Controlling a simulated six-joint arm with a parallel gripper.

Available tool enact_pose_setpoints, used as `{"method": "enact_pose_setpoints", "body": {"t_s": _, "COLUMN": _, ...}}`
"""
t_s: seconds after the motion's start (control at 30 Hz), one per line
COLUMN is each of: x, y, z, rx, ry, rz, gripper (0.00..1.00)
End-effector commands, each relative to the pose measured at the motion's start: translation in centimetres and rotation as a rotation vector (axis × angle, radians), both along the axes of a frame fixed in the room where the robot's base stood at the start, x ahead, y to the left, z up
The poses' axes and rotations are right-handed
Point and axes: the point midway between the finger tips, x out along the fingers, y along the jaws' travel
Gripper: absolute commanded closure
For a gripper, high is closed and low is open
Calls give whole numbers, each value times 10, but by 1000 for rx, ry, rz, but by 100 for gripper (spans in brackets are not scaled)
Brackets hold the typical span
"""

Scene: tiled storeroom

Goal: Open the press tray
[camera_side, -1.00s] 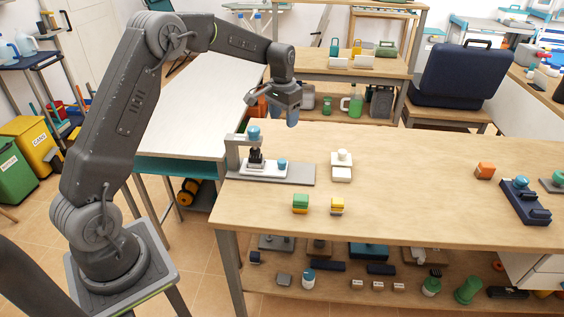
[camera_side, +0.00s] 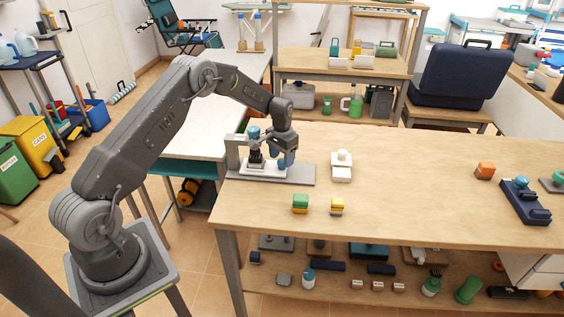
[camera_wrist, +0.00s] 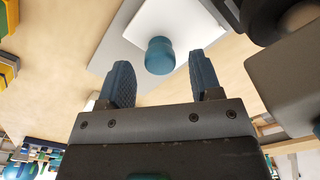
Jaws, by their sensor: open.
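The press stands at the left end of the wooden table, with a grey base plate (camera_side: 300,176), a grey post and a blue-topped black ram (camera_side: 254,134). Its white tray (camera_side: 250,169) lies on the plate under the ram; it also shows in the wrist view (camera_wrist: 150,18). A blue knob (camera_wrist: 159,56) stands on the tray. My gripper (camera_side: 287,159) is just above the tray's right end and mostly hides the knob in the side view. In the wrist view my gripper (camera_wrist: 160,72) is open, with the knob between its two blue fingers and gaps on both sides.
A white block with a round knob (camera_side: 341,168) stands right of the press. The table's middle is clear.

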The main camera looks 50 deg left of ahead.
Motion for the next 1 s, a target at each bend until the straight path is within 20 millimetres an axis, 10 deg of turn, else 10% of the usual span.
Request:
{"method": "enact_pose_setpoints", "body": {"t_s": 0.53, "x": 1, "y": 0, "z": -23, "rx": 1, "ry": -2, "rz": 0, "gripper": 41}}
{"method": "enact_pose_setpoints", "body": {"t_s": 1.0, "x": 0, "y": 0, "z": -22, "rx": 0, "ry": -2, "rz": 0, "gripper": 86}}
